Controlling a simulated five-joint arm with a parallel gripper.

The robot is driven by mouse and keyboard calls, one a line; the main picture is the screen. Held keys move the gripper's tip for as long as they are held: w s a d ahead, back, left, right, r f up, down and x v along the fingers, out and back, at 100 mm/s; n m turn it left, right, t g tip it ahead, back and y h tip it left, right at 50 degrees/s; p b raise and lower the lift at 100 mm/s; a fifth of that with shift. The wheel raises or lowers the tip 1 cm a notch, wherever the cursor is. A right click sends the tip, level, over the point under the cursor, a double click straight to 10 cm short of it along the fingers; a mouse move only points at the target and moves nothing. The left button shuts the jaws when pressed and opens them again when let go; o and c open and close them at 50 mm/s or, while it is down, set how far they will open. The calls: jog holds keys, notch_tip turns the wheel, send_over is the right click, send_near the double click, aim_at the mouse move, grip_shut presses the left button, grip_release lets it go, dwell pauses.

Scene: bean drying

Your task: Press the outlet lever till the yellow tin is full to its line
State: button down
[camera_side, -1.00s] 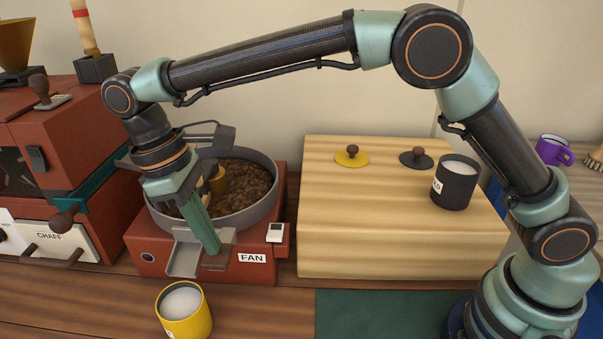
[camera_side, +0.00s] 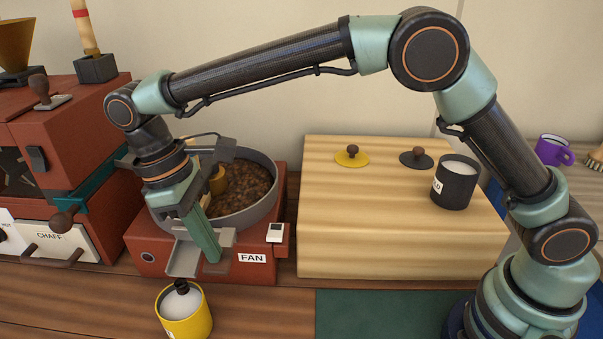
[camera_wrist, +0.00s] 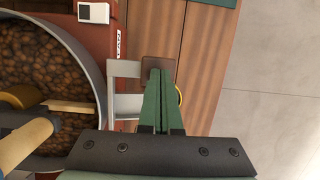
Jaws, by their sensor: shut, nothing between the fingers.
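The yellow tin (camera_side: 190,325) stands upright on the bench below the grey outlet chute (camera_side: 184,262). A small dark mass, apparently beans, shows between the chute mouth and the tin's pale inside; the fill line cannot be made out. My gripper (camera_side: 213,258) is shut and empty, pointing down beside the chute. In the wrist view my fingertips (camera_wrist: 160,72) are over a brown square pad (camera_wrist: 150,62), which looks like the outlet lever's end. Contact cannot be told. The yellow rim (camera_wrist: 180,96) peeks out beside the fingers.
The round cooling tray (camera_side: 272,205) holds brown beans on the red FAN base (camera_side: 210,275). A wooden block (camera_side: 345,220) at right carries a black tin (camera_side: 456,187) and two lids. The chaff drawer (camera_side: 60,240) is at left. A green mat (camera_side: 380,315) lies in front.

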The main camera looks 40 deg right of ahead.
jog(key=shift+f, duration=0.5)
